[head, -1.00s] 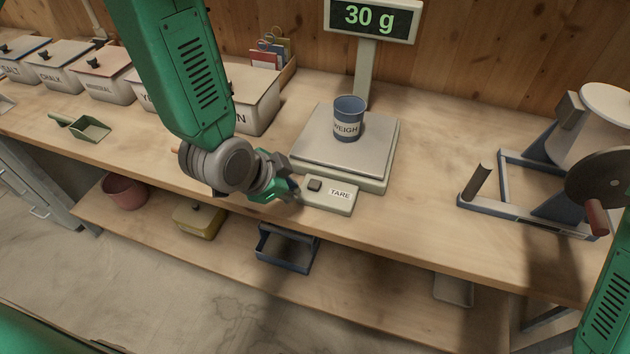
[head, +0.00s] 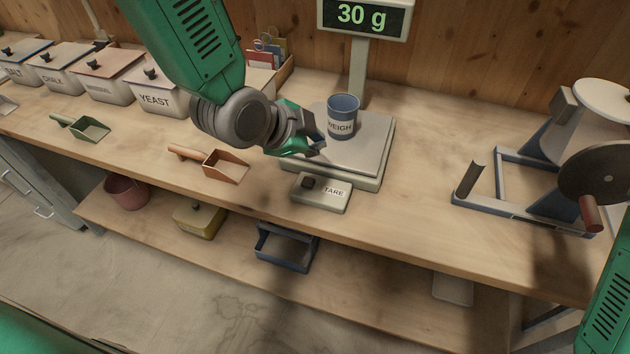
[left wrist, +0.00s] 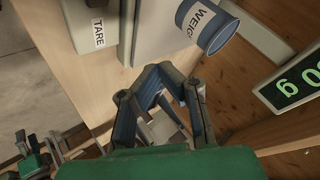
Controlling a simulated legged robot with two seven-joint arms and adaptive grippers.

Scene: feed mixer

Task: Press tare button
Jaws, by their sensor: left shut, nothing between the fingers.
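The tare unit (head: 320,193) is a small grey box at the front of the scale, with a dark square button (head: 308,183) and a TARE label. In the left wrist view the TARE label (left wrist: 99,33) shows at upper left. The scale (head: 364,148) carries a blue and white cup (head: 342,117) marked WEIGH. The display (head: 365,17) reads 30 g. My left gripper (head: 318,145) is shut and empty, above the scale's left edge, behind the button and apart from it. In the left wrist view its fingers (left wrist: 160,75) meet. My right gripper is not in view.
An orange-brown scoop (head: 222,166) lies left of the tare unit, a green scoop (head: 88,127) farther left. Labelled bins, including YEAST (head: 155,101), line the back left. A mill with a crank (head: 590,190) stands at right. The counter between scale and mill is clear.

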